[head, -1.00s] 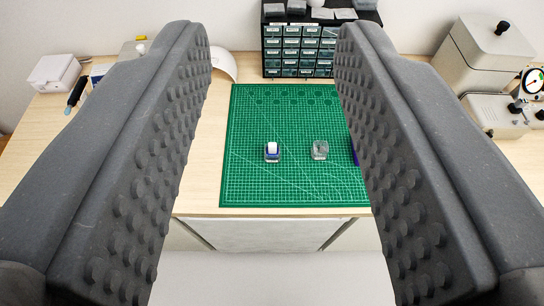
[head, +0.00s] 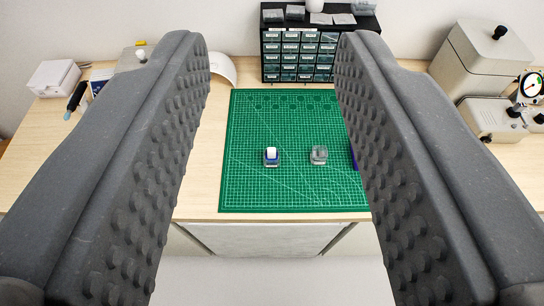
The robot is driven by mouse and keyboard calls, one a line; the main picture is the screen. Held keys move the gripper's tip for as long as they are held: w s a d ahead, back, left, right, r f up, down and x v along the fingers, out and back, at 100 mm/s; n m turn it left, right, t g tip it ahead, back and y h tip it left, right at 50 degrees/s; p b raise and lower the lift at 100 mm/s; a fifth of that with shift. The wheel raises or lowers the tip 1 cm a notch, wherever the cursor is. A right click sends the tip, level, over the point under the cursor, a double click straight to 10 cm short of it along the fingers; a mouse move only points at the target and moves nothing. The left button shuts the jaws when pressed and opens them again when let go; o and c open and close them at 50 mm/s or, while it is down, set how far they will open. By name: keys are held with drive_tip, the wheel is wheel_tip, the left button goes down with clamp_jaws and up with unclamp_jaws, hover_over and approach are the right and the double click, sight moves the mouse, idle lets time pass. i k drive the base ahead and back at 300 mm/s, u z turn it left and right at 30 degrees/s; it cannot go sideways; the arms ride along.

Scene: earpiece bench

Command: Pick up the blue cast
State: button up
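A small blue item with a white top (head: 271,155), which may be the blue cast, sits on the green cutting mat (head: 290,195), left of its middle. A small clear-grey block (head: 319,154) sits to its right. A blue-purple thing (head: 354,155) is mostly hidden behind my right finger, so its shape cannot be told. My gripper (head: 272,55) is wide open and empty, its two dark studded fingers framing the mat from above and in front. The fingers are well apart from everything on the bench.
A black drawer cabinet (head: 300,55) with labels stands at the back. Beige machines, one with a gauge (head: 531,84), stand at the right. A white box (head: 54,77) and a dark-handled tool (head: 76,96) lie at the left. The front of the mat is clear.

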sight(271, 154)
drive_tip(key=u, duration=2.55)
drive_tip(key=k, duration=0.95)
drive_tip(key=z, duration=2)
drive_tip(key=i, duration=1)
drive_tip(key=u, duration=0.05)
